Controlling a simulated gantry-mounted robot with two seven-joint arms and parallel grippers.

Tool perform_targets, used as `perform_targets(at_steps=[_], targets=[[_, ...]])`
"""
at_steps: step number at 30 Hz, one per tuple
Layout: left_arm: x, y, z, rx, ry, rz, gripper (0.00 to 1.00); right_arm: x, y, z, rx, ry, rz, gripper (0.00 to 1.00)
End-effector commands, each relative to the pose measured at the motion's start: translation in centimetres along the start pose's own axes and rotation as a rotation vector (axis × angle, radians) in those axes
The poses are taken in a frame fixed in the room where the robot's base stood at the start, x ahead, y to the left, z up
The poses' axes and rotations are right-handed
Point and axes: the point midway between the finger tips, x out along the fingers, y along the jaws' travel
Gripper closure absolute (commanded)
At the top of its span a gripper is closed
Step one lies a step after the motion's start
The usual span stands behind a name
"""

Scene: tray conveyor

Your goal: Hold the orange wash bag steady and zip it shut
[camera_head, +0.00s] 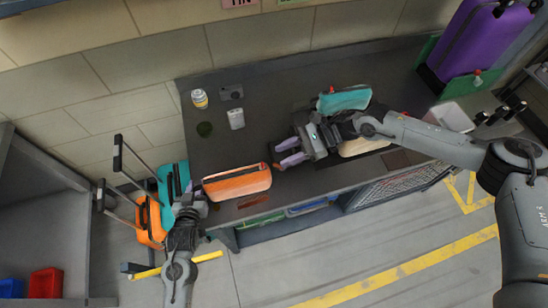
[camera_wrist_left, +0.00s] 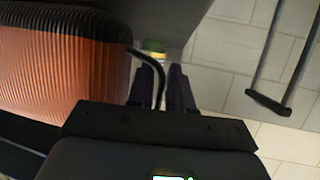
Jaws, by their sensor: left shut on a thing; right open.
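The orange wash bag (camera_head: 237,184) lies on the dark table near its front edge, long side across the picture. In the left wrist view, its ribbed orange side (camera_wrist_left: 75,75) fills the left, and a black loop (camera_wrist_left: 157,70) runs from its end between my fingers. My left gripper (camera_head: 198,206) is at the bag's left end, and its fingers (camera_wrist_left: 163,85) are shut on the loop. My right gripper (camera_head: 287,153) is open, its pale purple fingers just right of the bag's right end. A small brown piece (camera_head: 268,166), perhaps the zip pull, shows there.
A teal bag (camera_head: 343,98) and a cream item (camera_head: 362,146) lie by my right arm. A can (camera_head: 199,98), a pale grey item (camera_head: 236,118) and a dark green disc (camera_head: 204,129) stand behind the bag. Orange (camera_head: 150,222) and teal (camera_head: 173,180) suitcases stand left of the table.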

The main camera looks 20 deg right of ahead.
Motion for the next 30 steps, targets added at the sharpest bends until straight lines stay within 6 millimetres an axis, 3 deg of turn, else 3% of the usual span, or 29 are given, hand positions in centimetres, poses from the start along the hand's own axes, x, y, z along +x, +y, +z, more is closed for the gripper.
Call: perform_targets(at_steps=[3, 10, 27, 28, 30], targets=[[0.0, 0.1, 0.1, 0.0, -0.001, 0.002, 1.0, -2.3, -0.1, 0.0, -0.001, 0.001, -0.003, 0.57], [0.0, 0.1, 0.1, 0.0, -0.001, 0.003, 1.0, -5.2, -0.1, 0.0, -0.001, 0.001, -0.002, 0.57], [0.0, 0.1, 0.1, 0.0, -0.001, 0.002, 1.0, -6.1, 0.0, 0.0, -0.001, 0.0, -0.001, 0.57], [0.0, 0.1, 0.1, 0.0, -0.001, 0.003, 0.75, -6.1, 0.0, 0.0, -0.001, 0.0, -0.001, 0.57], [0.0, 0.1, 0.0, 0.0, -0.001, 0.002, 0.65, -6.1, 0.0, 0.0, -0.001, 0.0, -0.001, 0.57]])
